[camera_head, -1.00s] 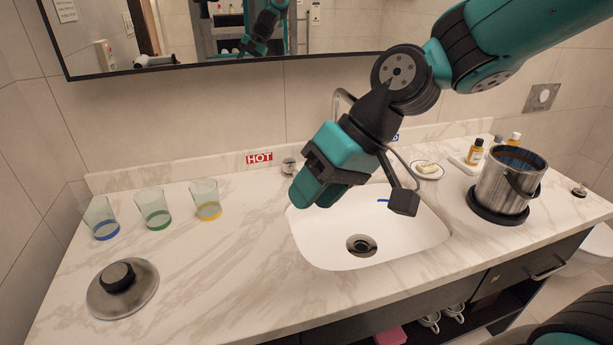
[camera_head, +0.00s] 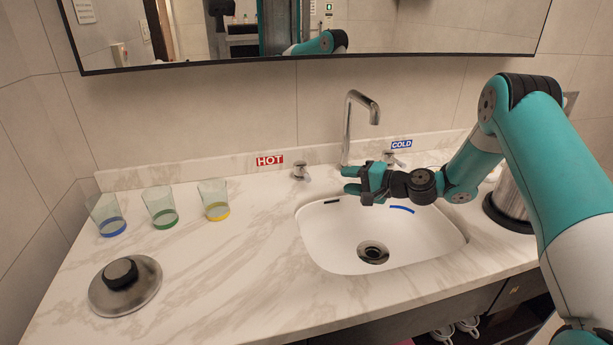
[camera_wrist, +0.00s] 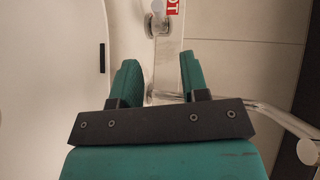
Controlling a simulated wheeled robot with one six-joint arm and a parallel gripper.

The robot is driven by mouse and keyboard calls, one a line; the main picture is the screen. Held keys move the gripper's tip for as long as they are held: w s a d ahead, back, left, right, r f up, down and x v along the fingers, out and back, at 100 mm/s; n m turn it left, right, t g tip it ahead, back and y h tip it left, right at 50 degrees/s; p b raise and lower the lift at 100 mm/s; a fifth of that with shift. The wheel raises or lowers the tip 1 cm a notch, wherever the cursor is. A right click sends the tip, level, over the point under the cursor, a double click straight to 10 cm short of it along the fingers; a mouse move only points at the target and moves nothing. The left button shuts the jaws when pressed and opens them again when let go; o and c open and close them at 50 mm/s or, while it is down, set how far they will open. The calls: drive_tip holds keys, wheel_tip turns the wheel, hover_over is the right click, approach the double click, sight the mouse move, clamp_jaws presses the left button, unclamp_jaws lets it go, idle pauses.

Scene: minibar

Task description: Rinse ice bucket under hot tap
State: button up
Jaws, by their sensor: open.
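The ice bucket (camera_head: 508,198) is a steel pail on a dark round base at the right of the counter, mostly hidden behind my arm. The hot tap handle (camera_head: 300,172) is a small metal knob beside the red HOT sign (camera_head: 269,160); it also shows at the top of the wrist view (camera_wrist: 158,20), ahead of my fingers. The tall bent spout (camera_head: 349,125) stands behind the white sink (camera_head: 335,250); no water shows. My gripper (camera_head: 348,180) is open and empty above the sink's back edge, pointing left towards the hot handle and apart from it.
The cold handle (camera_head: 394,160) is behind my gripper under the COLD sign (camera_head: 401,144). Three glasses, blue-based (camera_head: 106,216), green-based (camera_head: 161,208) and yellow-based (camera_head: 214,201), stand at left. A metal lid (camera_head: 145,291) lies front left. Counter between lid and sink is clear.

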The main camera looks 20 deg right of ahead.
sight(307, 176)
drive_tip(key=p+x, duration=0.1)
drive_tip(key=x, duration=1.2)
drive_tip(key=shift+w+a+p, duration=0.25)
drive_tip(key=shift+p, duration=0.1)
clamp_jaws()
